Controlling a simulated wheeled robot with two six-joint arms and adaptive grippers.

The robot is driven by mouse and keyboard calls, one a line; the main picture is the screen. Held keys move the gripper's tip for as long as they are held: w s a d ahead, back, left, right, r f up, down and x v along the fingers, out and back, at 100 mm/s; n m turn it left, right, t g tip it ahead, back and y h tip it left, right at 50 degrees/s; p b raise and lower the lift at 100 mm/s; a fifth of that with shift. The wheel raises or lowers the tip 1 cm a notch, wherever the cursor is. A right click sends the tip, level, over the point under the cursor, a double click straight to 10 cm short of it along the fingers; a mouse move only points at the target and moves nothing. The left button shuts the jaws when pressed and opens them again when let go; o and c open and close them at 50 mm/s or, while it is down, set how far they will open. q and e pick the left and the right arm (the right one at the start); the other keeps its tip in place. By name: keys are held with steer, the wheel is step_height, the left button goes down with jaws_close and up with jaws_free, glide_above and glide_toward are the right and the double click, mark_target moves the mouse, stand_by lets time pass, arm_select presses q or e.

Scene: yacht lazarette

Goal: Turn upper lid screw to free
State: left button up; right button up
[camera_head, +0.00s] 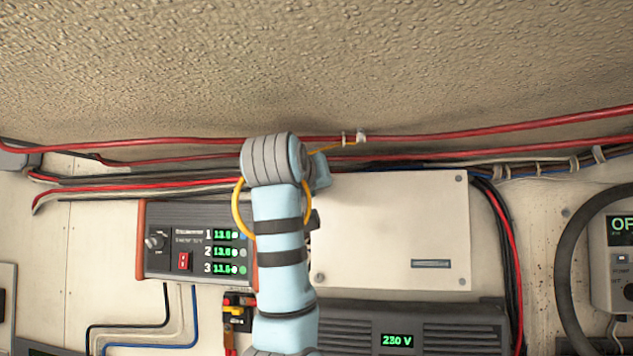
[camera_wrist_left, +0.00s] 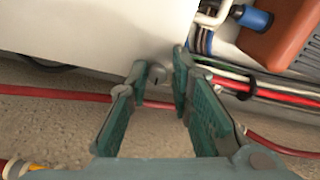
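The lid is a large off-white panel (camera_head: 390,230) on the wall. Round screws show at its upper right corner (camera_head: 459,179), lower right corner (camera_head: 462,282) and lower left corner (camera_head: 320,278). Its upper left corner is hidden behind my left arm in the head view. In the left wrist view the lid (camera_wrist_left: 100,30) fills the upper left, and a dark round screw head (camera_wrist_left: 157,74) sits near its edge. My left gripper (camera_wrist_left: 160,65) is open, its teal fingers apart with the screw head between the tips as seen. I cannot tell whether they touch it. My right gripper is not in view.
Red cables (camera_head: 480,130) run along the wall above the lid. A charger with orange sides (camera_head: 160,215) is left of my arm, and a dark 230 V unit (camera_head: 440,325) is below the lid. Black and red cables (camera_head: 505,250) hang close to its right edge.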

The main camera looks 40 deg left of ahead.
arm_select(q)
steer(key=shift+w+d, duration=0.1)
jaws_close()
steer(key=shift+n, duration=0.4)
steer(key=n+b, duration=0.1)
steer(key=n, duration=1.6)
steer(key=shift+d+b, duration=0.1)
steer(key=shift+b, duration=0.3)
steer(key=o, duration=0.5)
jaws_free()
steer(key=shift+o, duration=0.2)
steer(key=shift+r, duration=0.1)
